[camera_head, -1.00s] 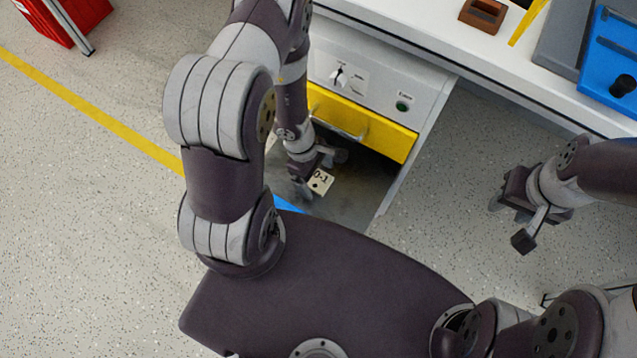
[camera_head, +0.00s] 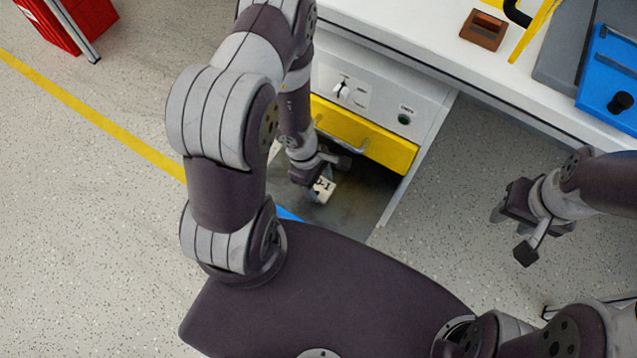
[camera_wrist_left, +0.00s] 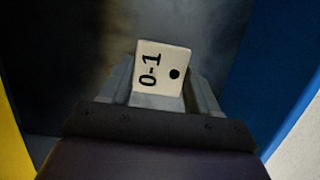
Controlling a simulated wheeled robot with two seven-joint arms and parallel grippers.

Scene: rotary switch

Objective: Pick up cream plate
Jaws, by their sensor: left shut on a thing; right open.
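The cream plate (camera_head: 324,187) carries the black marking "0-1" and a black dot. My left gripper (camera_head: 318,183) is shut on it, low in the cabinet's open lower space in the head view. In the left wrist view the plate (camera_wrist_left: 161,70) stands out beyond the fingers, its marked face toward the camera, and its lower edge lies between the fingers (camera_wrist_left: 160,98). My right gripper (camera_head: 512,235) is open and empty above the floor at the right.
A blue edge (camera_head: 287,214) lies beside the dark bay floor (camera_head: 362,199). On the white bench are a brown block (camera_head: 484,30) and a blue panel (camera_head: 612,75).

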